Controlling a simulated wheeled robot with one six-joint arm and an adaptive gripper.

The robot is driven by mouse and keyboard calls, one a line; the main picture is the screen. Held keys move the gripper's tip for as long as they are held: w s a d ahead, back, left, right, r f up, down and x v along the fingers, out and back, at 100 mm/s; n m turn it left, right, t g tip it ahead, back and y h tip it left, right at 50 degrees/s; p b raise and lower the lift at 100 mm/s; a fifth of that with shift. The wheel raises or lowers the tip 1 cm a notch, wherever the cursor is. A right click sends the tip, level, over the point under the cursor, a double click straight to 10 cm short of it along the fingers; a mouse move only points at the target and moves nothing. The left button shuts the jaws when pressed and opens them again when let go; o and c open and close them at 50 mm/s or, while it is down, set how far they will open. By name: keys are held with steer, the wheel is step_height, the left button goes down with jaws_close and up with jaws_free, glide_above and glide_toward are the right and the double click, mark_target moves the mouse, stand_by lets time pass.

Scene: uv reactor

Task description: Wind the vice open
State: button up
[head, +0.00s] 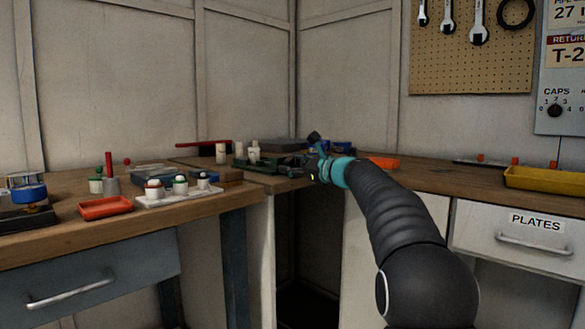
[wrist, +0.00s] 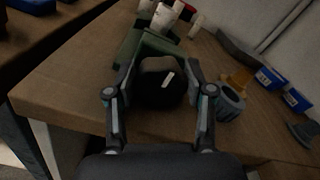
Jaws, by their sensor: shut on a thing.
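The green vice (head: 268,163) sits near the corner of the bench in the head view. Its green body (wrist: 150,47) shows just beyond my gripper in the wrist view. A round black knob (wrist: 160,92) with a white mark is on the near end of the vice. My gripper (wrist: 163,70) is shut on this knob, one finger on each side. In the head view my gripper (head: 318,170) reaches the vice from the right, and the knob is hidden behind it. The gap between the vice's jaws cannot be made out.
White bottles (wrist: 166,18) stand behind the vice. A grey ring-shaped part (wrist: 231,103) and blue boxes (wrist: 270,78) lie right of my gripper. A red tray (head: 106,208) and a vial rack (head: 178,196) are on the left bench. A yellow tray (head: 545,179) is far right.

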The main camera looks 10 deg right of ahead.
steer(key=shift+a, duration=0.1)
steer(key=o, duration=1.2)
steer(key=shift+a, duration=0.1)
steer(key=v, duration=1.2)
